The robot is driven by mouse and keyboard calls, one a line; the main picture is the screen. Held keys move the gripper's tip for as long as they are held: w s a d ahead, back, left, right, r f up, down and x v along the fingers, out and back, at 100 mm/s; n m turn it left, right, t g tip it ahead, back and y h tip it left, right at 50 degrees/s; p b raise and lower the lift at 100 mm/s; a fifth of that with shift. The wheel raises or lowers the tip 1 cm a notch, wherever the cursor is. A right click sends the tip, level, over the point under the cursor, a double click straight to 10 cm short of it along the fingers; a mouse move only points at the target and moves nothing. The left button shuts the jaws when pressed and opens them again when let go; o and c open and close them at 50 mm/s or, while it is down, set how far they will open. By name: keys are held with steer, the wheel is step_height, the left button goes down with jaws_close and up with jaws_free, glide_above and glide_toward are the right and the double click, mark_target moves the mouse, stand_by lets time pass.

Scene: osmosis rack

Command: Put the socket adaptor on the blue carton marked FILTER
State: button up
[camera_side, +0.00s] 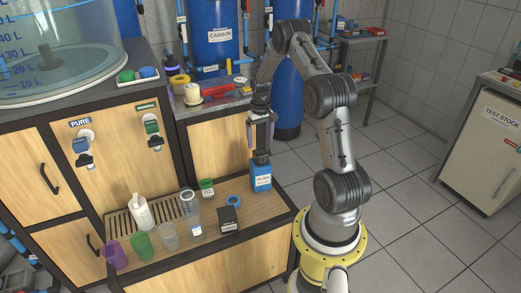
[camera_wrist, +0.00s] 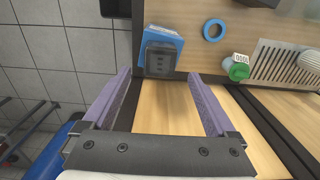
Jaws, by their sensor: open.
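The blue FILTER carton (camera_side: 261,182) stands upright on the wooden bench top near its back right end. It also shows in the wrist view (camera_wrist: 165,35). A dark grey block with sockets in its face, which looks like the socket adaptor (camera_side: 261,158), rests on top of the carton. In the wrist view the adaptor (camera_wrist: 159,60) covers much of the carton's top. My gripper (camera_side: 262,143) points down above it with purple fingers apart. In the wrist view the open fingertips (camera_wrist: 159,76) lie to either side of the adaptor, with a gap on both sides.
Coloured cups (camera_side: 141,245) line the front left. The bench's right end (camera_side: 275,215) is clear.

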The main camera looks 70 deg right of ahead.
mark_target(261, 152)
steer(key=w+a+r+n+t, duration=0.1)
steer(key=w+a+r, duration=0.1)
steer(key=a+r, duration=0.35)
steer(key=w+a+r+n, duration=0.1)
steer(key=a+r, duration=0.2)
steer(key=r, duration=0.6)
steer(key=s+a+r+n+t+h, duration=0.1)
steer(key=s+a+r+n+t, duration=0.1)
steer(key=a+r, duration=0.95)
steer(key=s+a+r+n+t+y, duration=0.1)
steer(key=s+a+n, duration=0.4)
steer(key=s+a, duration=0.9)
steer(key=a+t, duration=0.1)
steer(key=a, duration=0.2)
steer(key=shift+s+r+t, duration=0.15)
steer(key=shift+s+t, duration=0.15)
